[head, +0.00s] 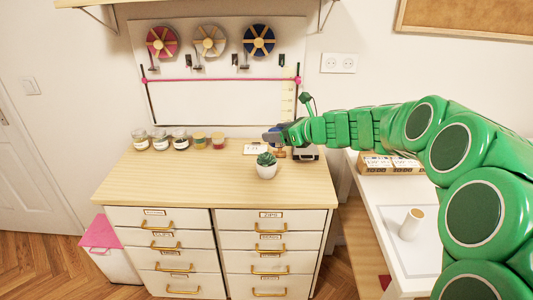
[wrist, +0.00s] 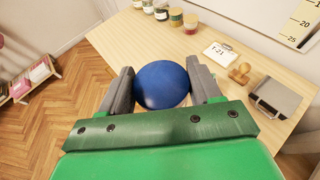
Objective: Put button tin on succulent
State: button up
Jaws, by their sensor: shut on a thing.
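My gripper (head: 272,137) is above the back part of the cabinet top, up and slightly right of the succulent in the head view. In the wrist view its two grey fingers (wrist: 160,92) are shut on a round blue object, which I take as the button tin (wrist: 162,82). In the head view the tin is mostly hidden by the gripper. The succulent (head: 266,160), a green plant in a white pot, stands upright on the wooden cabinet top, apart from the gripper. It is not visible in the wrist view.
Several jars (head: 180,139) line the back of the cabinet top (head: 190,180). A label card (head: 254,149), a wooden stamp (wrist: 240,73) and a grey box (head: 308,153) stand close by. The front left of the top is clear. A white table (head: 395,210) is at right.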

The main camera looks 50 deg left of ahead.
jog(key=shift+s+a+r, duration=0.1)
jog(key=shift+s+a, duration=0.25)
jog(key=shift+a, duration=0.3)
jog(key=w+a+f, duration=0.4)
jog(key=w+a, duration=0.1)
jog(key=a, duration=0.2)
send_over(267, 152)
jog(key=shift+s+f, duration=0.15)
jog(key=shift+f, duration=4.35)
jog(key=shift+f, duration=0.15)
jog(key=o, duration=1.1)
